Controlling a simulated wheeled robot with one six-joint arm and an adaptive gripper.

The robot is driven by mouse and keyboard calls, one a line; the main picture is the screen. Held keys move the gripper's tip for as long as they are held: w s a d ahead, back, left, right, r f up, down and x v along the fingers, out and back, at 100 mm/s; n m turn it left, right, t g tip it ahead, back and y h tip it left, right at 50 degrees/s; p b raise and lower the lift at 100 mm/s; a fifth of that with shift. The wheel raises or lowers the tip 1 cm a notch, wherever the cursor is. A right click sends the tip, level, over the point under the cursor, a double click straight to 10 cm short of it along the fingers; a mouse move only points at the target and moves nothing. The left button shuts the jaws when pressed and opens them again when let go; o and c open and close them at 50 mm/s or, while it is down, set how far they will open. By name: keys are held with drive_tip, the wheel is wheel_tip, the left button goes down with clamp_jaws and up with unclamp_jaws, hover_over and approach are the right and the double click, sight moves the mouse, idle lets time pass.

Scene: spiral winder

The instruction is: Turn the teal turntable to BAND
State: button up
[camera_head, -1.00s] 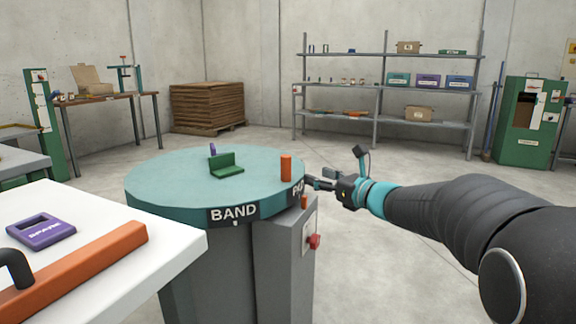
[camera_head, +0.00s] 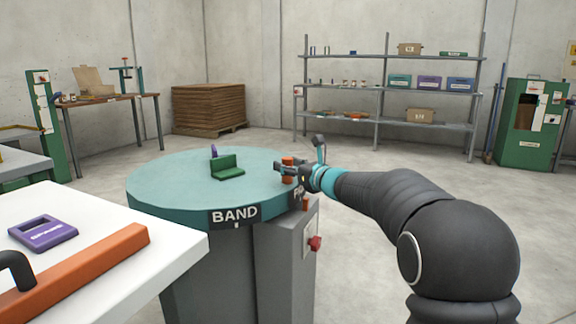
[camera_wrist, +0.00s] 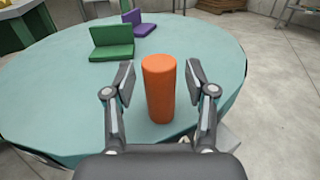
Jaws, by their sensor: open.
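The teal turntable (camera_head: 165,180) is a round disc on a grey pedestal. Its rim bears a BAND label (camera_head: 235,215) facing me, above a small white mark, and another label to the right, partly hidden by my arm. An orange upright peg (camera_wrist: 159,88) stands on the disc near its right edge. My gripper (camera_wrist: 160,80) is open, with one finger on each side of the peg and visible gaps to it. In the head view my gripper (camera_head: 288,169) covers part of the peg. A green bracket (camera_head: 228,168) and a purple piece (camera_head: 213,151) stand further in on the disc.
A red knob (camera_head: 315,243) sticks out from the pedestal's right side, below my arm. A white table (camera_head: 180,248) with a purple block (camera_head: 43,233) and an orange bar (camera_head: 85,268) stands at the near left. Shelves (camera_head: 385,88) stand far back; floor at right is open.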

drive_tip(key=shift+w+a, duration=0.15)
clamp_jaws()
drive_tip(key=shift+r, duration=0.1)
